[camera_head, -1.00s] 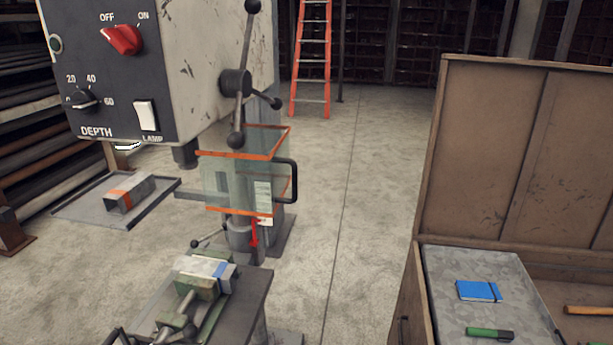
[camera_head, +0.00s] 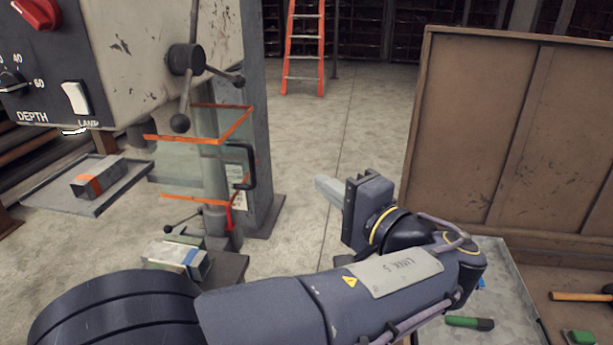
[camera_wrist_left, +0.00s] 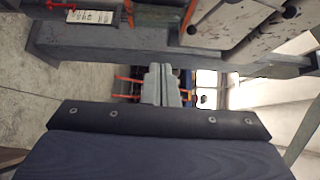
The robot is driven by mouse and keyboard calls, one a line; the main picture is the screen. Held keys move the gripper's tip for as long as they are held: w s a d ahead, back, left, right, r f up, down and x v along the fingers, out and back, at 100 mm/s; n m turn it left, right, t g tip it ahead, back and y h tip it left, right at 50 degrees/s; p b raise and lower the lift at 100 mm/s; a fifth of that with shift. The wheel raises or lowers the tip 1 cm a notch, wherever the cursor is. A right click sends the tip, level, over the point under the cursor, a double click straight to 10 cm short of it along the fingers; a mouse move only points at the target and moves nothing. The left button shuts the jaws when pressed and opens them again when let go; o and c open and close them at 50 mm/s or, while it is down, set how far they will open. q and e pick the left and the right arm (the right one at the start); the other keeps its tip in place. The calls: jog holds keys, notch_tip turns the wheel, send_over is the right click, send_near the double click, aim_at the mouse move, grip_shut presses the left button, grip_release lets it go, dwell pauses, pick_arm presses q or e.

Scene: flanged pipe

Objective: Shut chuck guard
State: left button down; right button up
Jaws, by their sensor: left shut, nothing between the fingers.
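The chuck guard (camera_head: 178,170) is a clear panel with orange edge strips at top and bottom, below the drill press head. It has a black bar handle (camera_head: 251,166) on its right side. The guard appears to stand to the right of the chuck, which is mostly hidden behind it. My left gripper (camera_head: 326,189) is shut and empty, to the right of the handle and apart from it, pointing left. My right gripper is not in view.
The drill press head (camera_head: 140,60) with its feed handle (camera_head: 186,60) overhangs the guard. A vise with a workpiece (camera_head: 176,255) is below. A tray (camera_head: 75,195) lies left. A brown wooden chest (camera_head: 510,130) stands right. A red ladder (camera_head: 303,45) is far back.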

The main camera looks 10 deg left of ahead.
pick_arm(q)
jog(key=w+a+p, duration=0.2)
jog(key=w+a, duration=0.2)
jog(key=a, duration=0.6)
jog(key=shift+w+a, duration=0.15)
jog(key=shift+w, duration=0.05)
jog(key=shift+f, duration=0.1)
